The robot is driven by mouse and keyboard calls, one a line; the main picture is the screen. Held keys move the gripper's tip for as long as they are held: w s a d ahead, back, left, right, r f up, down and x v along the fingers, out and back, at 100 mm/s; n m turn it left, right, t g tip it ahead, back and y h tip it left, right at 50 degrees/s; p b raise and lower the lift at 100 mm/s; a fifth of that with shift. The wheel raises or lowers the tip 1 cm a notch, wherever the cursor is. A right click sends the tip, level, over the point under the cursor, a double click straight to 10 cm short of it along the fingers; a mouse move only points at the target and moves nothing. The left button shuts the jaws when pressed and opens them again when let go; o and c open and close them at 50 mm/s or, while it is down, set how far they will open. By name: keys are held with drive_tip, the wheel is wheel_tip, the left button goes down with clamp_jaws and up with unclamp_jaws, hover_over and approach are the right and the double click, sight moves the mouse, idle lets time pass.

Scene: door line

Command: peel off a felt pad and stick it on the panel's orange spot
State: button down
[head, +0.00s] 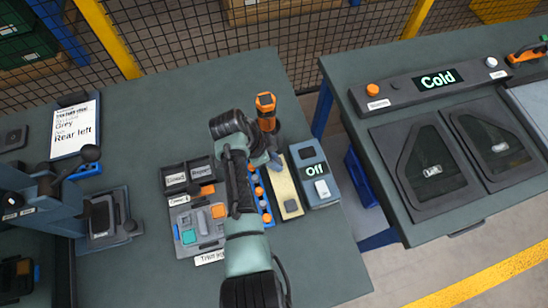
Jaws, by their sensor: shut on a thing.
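A pale strip (282,184) lies on the bench with one dark square pad (291,206) at its near end. My gripper (275,161) is low over the strip's far end, partly hidden by my own wrist. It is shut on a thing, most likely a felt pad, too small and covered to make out. A small dark grey panel (103,217) sits in a fixture at left. No orange spot can be made out on it. Two larger dark panels (413,162) (492,140) lie on the right bench.
An orange and black tool (266,110) stands just beyond my gripper. A box reading "Off" (315,178) is right of the strip. A blue rack with orange parts (262,200) and a grey parts tray (197,226) are left. A gap separates the benches.

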drive_tip(key=shift+r, duration=0.25)
drive_tip(key=shift+r+p, duration=2.7)
drive_tip(key=shift+r, duration=0.25)
drive_tip(key=shift+f, duration=0.1)
drive_tip(key=shift+s+f, duration=0.2)
drive_tip(key=s+n+b, duration=0.1)
drive_tip(key=n, duration=0.1)
drive_tip(key=s+f+n+t+y+b, duration=0.1)
drive_tip(key=n, duration=0.1)
drive_tip(key=s+n+t+b, duration=0.1)
drive_tip(key=n, duration=0.1)
drive_tip(key=shift+s+d+f, duration=0.15)
drive_tip(key=shift+s+d, duration=0.05)
drive_tip(key=shift+s, duration=0.1)
drive_tip(key=s+r+n+t+y+b, duration=0.1)
drive_tip(key=s+r+n+y+b, duration=0.1)
drive_tip(key=s+n, duration=0.3)
drive_tip(key=shift+s+d+r+n+y+b, duration=0.15)
drive_tip(key=shift+s+r+n+y+b, duration=0.35)
drive_tip(key=shift+n, duration=1.2)
drive_tip(key=shift+w+r, duration=0.1)
drive_tip(key=shift+w, duration=0.1)
